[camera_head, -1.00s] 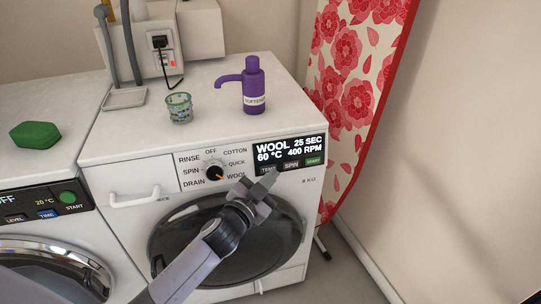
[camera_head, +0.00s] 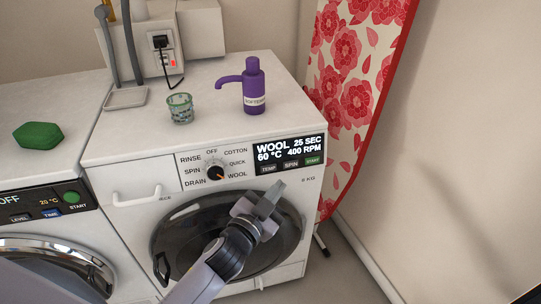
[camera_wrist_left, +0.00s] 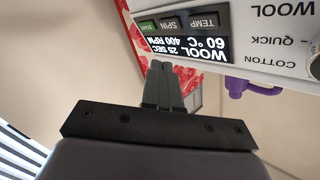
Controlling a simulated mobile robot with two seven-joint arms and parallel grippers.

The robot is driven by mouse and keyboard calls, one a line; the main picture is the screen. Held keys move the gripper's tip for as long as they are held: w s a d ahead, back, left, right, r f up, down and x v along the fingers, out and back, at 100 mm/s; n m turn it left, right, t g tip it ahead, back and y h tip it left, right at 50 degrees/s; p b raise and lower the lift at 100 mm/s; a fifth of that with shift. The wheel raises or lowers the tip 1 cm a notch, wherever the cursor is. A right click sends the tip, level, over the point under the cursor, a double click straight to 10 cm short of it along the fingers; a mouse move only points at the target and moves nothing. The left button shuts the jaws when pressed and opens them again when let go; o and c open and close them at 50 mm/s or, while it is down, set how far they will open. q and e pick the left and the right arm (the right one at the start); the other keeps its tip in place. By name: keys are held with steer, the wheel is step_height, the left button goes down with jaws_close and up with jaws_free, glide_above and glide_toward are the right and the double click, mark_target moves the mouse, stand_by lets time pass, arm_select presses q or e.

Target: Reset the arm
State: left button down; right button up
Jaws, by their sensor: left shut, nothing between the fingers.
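My left gripper (camera_head: 269,199) is shut and empty, in front of the right washing machine's round door (camera_head: 190,235) and below its control panel. In the left wrist view its closed fingers (camera_wrist_left: 162,85) point toward the lit display (camera_wrist_left: 190,35). The fingers look apart from the panel. The display (camera_head: 290,150) reads WOOL, 25 SEC, 60 °C, 400 RPM, with TEMP, SPIN and a green START button (camera_head: 313,161) beneath it. The dial (camera_head: 215,172) has its orange mark toward WOOL. My right gripper is in neither view.
On the machine top stand a purple softener bottle (camera_head: 254,88), a patterned cup (camera_head: 180,108) and a small tray (camera_head: 125,98). A green soap-like block (camera_head: 38,135) lies on the left machine. A floral ironing board (camera_head: 350,80) leans at the right.

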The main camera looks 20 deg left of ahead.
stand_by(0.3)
arm_select(q)
steer(key=s+a+f+n+g+p, duration=0.1)
steer(key=s+f+g+p, duration=0.1)
steer(key=s, duration=0.5)
steer(key=s+a+f+n+g+p, duration=0.2)
steer(key=s+p, duration=0.2)
steer(key=s, duration=0.3)
steer(key=s+a+f+n+g+y+p, duration=0.1)
steer(key=s+a+f+n+g+p, duration=0.1)
steer(key=s+p, duration=0.2)
steer(key=s, duration=0.3)
steer(key=shift+s+a+f+g, duration=0.2)
steer(key=shift+s+f+g, duration=0.05)
steer(key=shift+g, duration=0.15)
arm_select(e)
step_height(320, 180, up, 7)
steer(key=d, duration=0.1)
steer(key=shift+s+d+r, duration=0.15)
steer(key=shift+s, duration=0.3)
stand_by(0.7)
